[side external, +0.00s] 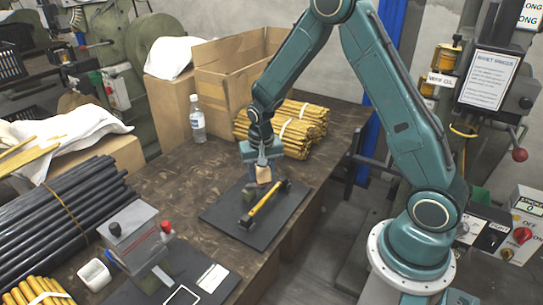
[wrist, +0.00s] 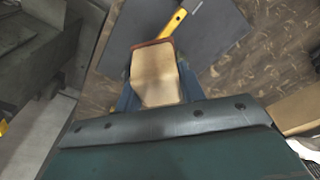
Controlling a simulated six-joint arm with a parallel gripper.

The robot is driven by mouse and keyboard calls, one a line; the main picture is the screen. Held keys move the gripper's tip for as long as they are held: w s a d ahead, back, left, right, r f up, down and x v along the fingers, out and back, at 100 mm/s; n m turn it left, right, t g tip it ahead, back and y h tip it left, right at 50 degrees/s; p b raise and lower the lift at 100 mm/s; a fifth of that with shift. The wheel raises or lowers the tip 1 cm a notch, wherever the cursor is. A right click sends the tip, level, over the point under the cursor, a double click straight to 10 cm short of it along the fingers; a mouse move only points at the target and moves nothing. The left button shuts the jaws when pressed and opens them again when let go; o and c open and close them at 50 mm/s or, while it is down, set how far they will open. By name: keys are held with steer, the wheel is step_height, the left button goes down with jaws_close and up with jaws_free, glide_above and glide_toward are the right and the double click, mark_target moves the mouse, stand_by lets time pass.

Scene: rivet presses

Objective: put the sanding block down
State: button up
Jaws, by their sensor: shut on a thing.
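The sanding block (side external: 263,175) is a tan block, and in the wrist view (wrist: 154,72) a reddish-brown layer shows along its far edge. My gripper (side external: 262,167) is shut on it, with a finger on either side. The block is over the dark mat (side external: 222,216), close to a yellow-handled tool (side external: 262,205). I cannot tell whether its underside touches anything. In the wrist view the tool's yellow handle (wrist: 176,20) shows just beyond the block.
Bundles of yellow sticks (side external: 300,130) and a cardboard box (side external: 232,75) stand behind the mat. A water bottle (side external: 197,122) stands to the left. Dark rods (side external: 60,215) and a grey box with knobs (side external: 130,235) are at front left. Bare wooden tabletop (side external: 165,175) lies left of the mat.

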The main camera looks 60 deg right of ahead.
steer(key=s+a+r+n+y, duration=0.1)
steer(key=s+a+n, duration=0.1)
steer(key=a+n, duration=0.6)
steer(key=shift+a+r+t, duration=0.2)
steer(key=shift+a+t, duration=0.15)
steer(key=shift+t, duration=0.05)
steer(key=w+d+r+m, duration=0.2)
steer(key=w+d, duration=0.5)
steer(key=d, duration=0.4)
steer(key=w+d+r+m+t+h, duration=0.1)
steer(key=w+d+r+m, duration=0.1)
steer(key=w+d, duration=0.6)
steer(key=d, duration=0.4)
steer(key=shift+r, duration=0.25)
steer(key=shift+s+f, duration=0.1)
steer(key=s+x, duration=0.1)
steer(key=x, duration=0.4)
steer(key=s+a+x, duration=0.1)
steer(key=x, duration=0.4)
steer(key=s+f+x, duration=0.1)
steer(key=x, duration=0.4)
steer(key=shift+s+a, duration=0.1)
steer(key=shift+s, duration=0.05)
steer(key=shift+f, duration=0.1)
steer(key=shift+s+x, duration=0.25)
steer(key=shift+x, duration=0.75)
steer(key=shift+s+x, duration=0.2)
steer(key=shift+x, duration=0.8)
